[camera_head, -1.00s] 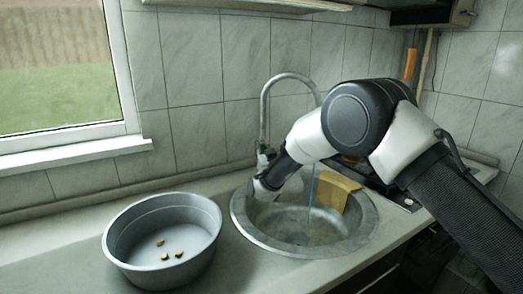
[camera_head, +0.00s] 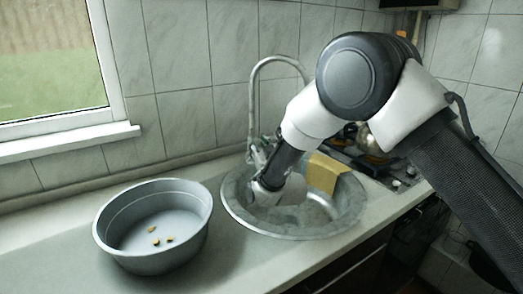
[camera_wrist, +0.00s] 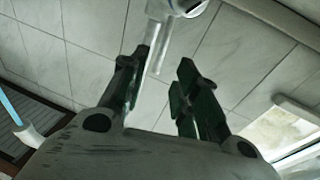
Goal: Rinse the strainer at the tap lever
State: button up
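The chrome tap (camera_head: 252,100) arches over the round metal sink (camera_head: 235,215). My gripper (camera_head: 262,190) is low at the sink's left side, close to the tap's base; its fingers are hard to make out in the head view. In the wrist view my gripper (camera_wrist: 160,90) has two dark fingers apart with nothing held. A pale metal tap part with a short rod, seemingly the lever (camera_wrist: 157,45), shows just beyond the fingertips and between them; I cannot tell whether they touch. I cannot make out a strainer. The spout's end is hidden behind my arm.
A grey basin (camera_head: 115,245) with several small yellow-brown pieces stands on the counter (camera_head: 50,265) left of the sink. A yellow piece (camera_head: 323,172) leans at the sink's back right. A stove (camera_head: 378,165) lies beyond. The window (camera_head: 50,65) is at left.

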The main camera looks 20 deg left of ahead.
jog(key=shift+v, duration=1.9)
